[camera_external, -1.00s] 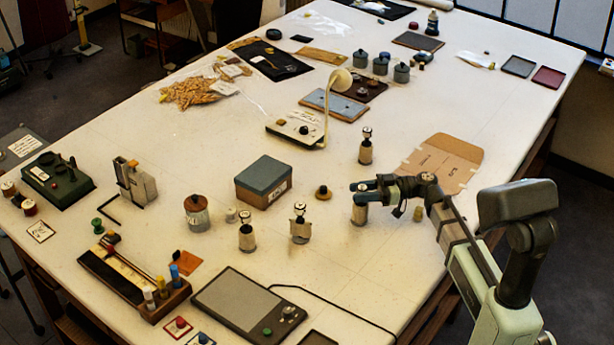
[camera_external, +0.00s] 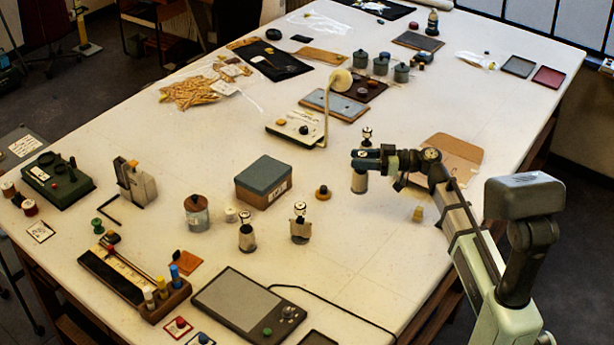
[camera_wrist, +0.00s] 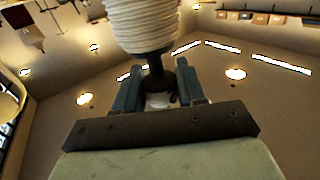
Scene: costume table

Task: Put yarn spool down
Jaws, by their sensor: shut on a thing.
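The yarn spool (camera_external: 359,183) has a pale cord-wound body and hangs below my gripper (camera_external: 366,157), over the right part of the white table. My gripper is shut on its dark neck. In the wrist view the wound body (camera_wrist: 145,22) fills the top middle, and its dark neck sits between my two fingers (camera_wrist: 160,92). The spool appears raised off the table, though its height is hard to judge.
A lamp (camera_external: 327,110) rises behind. Bare table lies below the held spool.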

